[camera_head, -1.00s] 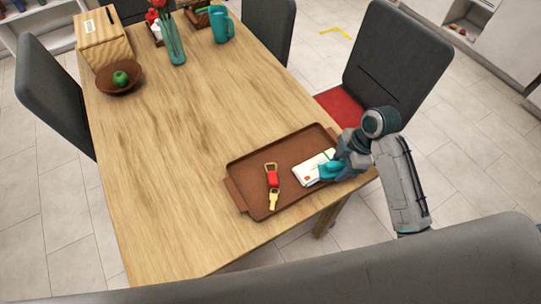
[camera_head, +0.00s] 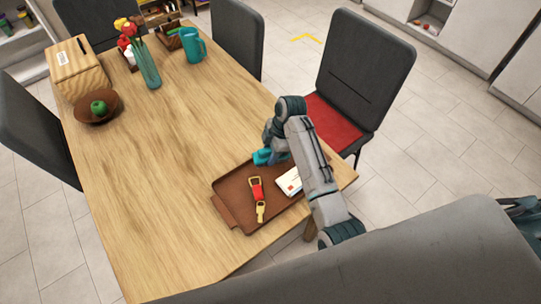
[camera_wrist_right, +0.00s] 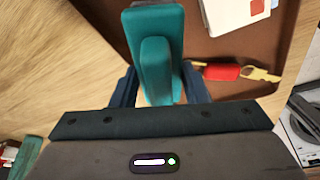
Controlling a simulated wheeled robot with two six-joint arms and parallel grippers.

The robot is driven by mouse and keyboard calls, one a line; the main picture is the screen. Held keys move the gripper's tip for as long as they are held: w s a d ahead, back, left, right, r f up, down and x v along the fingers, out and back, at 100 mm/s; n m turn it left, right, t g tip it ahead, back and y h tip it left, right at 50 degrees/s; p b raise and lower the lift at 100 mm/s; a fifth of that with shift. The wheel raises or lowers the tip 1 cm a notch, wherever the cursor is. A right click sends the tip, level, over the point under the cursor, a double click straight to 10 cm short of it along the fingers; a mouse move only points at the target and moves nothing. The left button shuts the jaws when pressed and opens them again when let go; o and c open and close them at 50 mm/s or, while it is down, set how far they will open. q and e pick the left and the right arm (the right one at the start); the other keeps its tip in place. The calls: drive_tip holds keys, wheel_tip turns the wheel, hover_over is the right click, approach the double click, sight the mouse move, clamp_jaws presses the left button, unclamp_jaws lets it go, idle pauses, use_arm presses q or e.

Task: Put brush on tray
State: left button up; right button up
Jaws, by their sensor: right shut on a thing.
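The teal brush (camera_head: 262,157) is held by my right gripper (camera_head: 272,148) at the far edge of the brown tray (camera_head: 232,187). In the right wrist view, the brush (camera_wrist_right: 155,55) sits between the dark blue fingers (camera_wrist_right: 160,88), with wood table to its left and the tray (camera_wrist_right: 262,38) to its right. I cannot tell whether it touches the tray. My arm hides part of the tray's right side. My left gripper is not in view.
On the tray lie a red-and-gold key holder (camera_head: 257,198) and white envelopes (camera_head: 289,182). A bowl with a green apple (camera_head: 97,108), wooden box (camera_head: 76,70), vase (camera_head: 147,68) and teal mug (camera_head: 193,46) stand farther back. The table's middle (camera_head: 165,150) is clear.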

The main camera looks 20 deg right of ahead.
wheel_tip(320, 180, down, 2)
drive_tip(key=shift+s+f+p, duration=0.1)
drive_tip(key=shift+f+p, duration=0.05)
drive_tip(key=shift+p, duration=0.3)
drive_tip(key=shift+f, duration=0.45)
drive_tip(key=shift+f, duration=0.1)
drive_tip(key=o, duration=0.9)
drive_tip(key=b+v, duration=0.2)
drive_tip(key=v, duration=0.9)
drive_tip(key=shift+d+r, duration=0.2)
drive_tip(key=shift+r, duration=0.45)
